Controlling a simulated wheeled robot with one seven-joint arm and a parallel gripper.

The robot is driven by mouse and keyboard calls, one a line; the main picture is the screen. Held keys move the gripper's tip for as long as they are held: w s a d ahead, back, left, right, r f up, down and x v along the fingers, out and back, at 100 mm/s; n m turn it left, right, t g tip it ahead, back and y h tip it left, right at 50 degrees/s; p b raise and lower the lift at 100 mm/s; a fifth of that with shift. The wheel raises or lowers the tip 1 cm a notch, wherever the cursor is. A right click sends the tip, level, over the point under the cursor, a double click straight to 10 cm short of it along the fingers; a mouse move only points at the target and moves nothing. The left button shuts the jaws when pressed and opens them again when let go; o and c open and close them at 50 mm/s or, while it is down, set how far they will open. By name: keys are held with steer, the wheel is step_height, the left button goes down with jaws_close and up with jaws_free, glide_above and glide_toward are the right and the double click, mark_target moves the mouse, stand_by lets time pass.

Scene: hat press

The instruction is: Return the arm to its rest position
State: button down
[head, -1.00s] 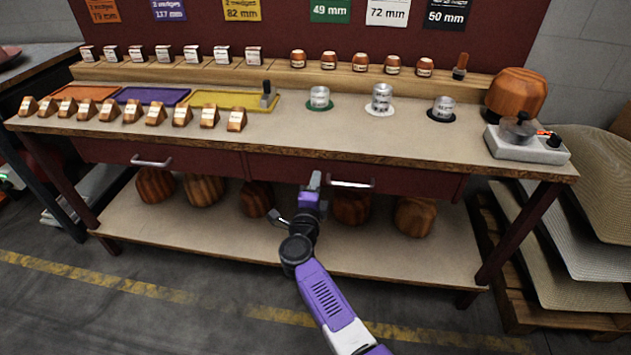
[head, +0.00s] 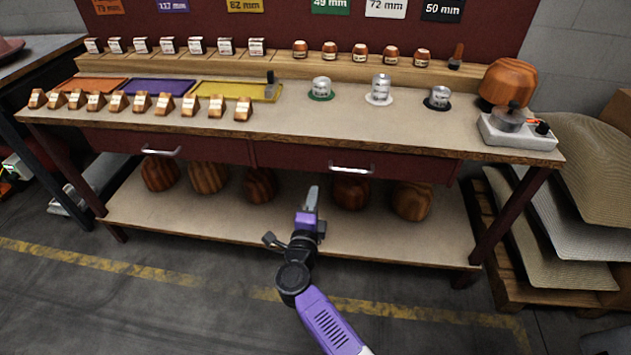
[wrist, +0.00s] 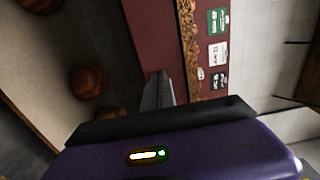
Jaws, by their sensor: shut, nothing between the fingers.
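My gripper (head: 311,197) is shut and empty, with its fingers pointing up and toward the bench. It is in front of the bench, below the tabletop, in front of the lower shelf opening in the head view. In the wrist view the shut fingers (wrist: 158,90) point toward the dark red drawer front (wrist: 155,40). My purple and black arm reaches up from the bottom of the head view. The fingers look apart from the bench, though the exact gap cannot be told.
The workbench (head: 420,135) carries wooden wedges (head: 165,103), coloured trays (head: 155,88), metal cylinders on round pads (head: 381,87) and a hot plate (head: 515,130). Wooden hat blocks (head: 411,201) sit on the lower shelf. Drawer handles (head: 351,169) stick out. Woven sheets (head: 580,240) are stacked right. Floor in front is clear.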

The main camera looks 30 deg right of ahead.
steer(key=shift+v, duration=1.25)
steer(key=s+a+r+n+t+y+p, duration=0.1)
steer(key=s+a+r+n+t+y, duration=0.15)
steer(key=r+n, duration=0.25)
steer(key=s+a+r+n+t+y, duration=0.2)
steer(key=r+n+t, duration=0.2)
steer(key=r, duration=0.2)
steer(key=s+r+n+g+y+p, duration=0.2)
steer(key=s+n, duration=0.3)
steer(key=s, duration=0.8)
steer(key=s+r+n+g+y+p, duration=0.2)
steer(key=s+n, duration=0.3)
steer(key=s, duration=0.9)
steer(key=s+a+r+n+g+y+p, duration=0.1)
steer(key=s+n, duration=0.5)
steer(key=s, duration=0.8)
steer(key=shift+r+g+y+p, duration=0.6)
steer(key=shift+r+p, duration=0.75)
steer(key=shift+p, duration=0.3)
steer(key=shift+s, duration=0.1)
